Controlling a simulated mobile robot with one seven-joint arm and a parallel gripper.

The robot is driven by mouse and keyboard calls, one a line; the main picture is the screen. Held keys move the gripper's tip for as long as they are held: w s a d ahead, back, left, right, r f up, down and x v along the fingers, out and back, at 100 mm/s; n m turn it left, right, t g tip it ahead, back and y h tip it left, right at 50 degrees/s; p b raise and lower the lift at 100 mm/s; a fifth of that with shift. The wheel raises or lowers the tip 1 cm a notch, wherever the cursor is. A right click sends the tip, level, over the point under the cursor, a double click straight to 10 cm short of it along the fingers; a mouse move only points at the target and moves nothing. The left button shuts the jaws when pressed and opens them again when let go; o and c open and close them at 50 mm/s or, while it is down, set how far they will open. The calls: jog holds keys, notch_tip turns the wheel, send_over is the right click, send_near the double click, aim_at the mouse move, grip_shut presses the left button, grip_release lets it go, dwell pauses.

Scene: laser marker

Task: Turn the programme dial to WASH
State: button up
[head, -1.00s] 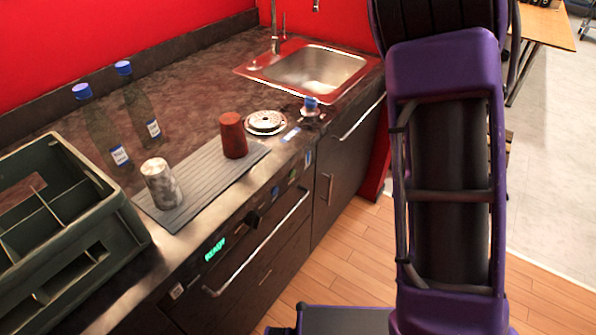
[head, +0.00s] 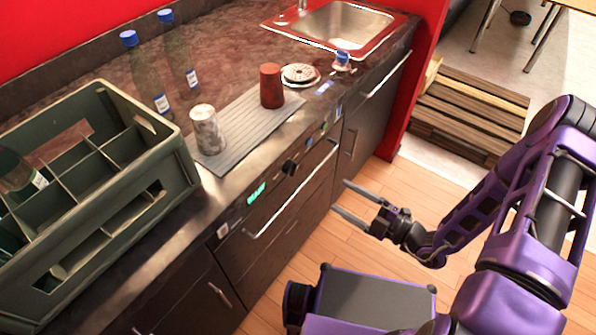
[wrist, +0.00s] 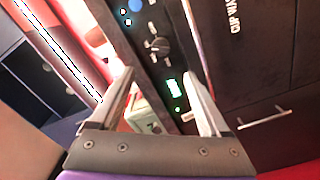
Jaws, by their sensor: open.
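The programme dial (head: 289,167) is a black knob on the dark front panel, right of a small lit green display (head: 256,193). In the wrist view the dial (wrist: 160,47) shows just beyond the fingertips, with small white marks around it, too small to read. The green display (wrist: 174,87) shows between the fingers there. My gripper (head: 341,198) is open and empty, in front of the machine's front and to the right of the dial, apart from it. In the wrist view its two fingers (wrist: 158,75) spread towards the panel.
A long bar handle (head: 290,190) runs along the front below the dial. A wooden pallet (head: 470,110) lies on the floor behind.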

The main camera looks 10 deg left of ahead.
aim_at(291, 169)
jog(key=x, duration=1.5)
grip_shut()
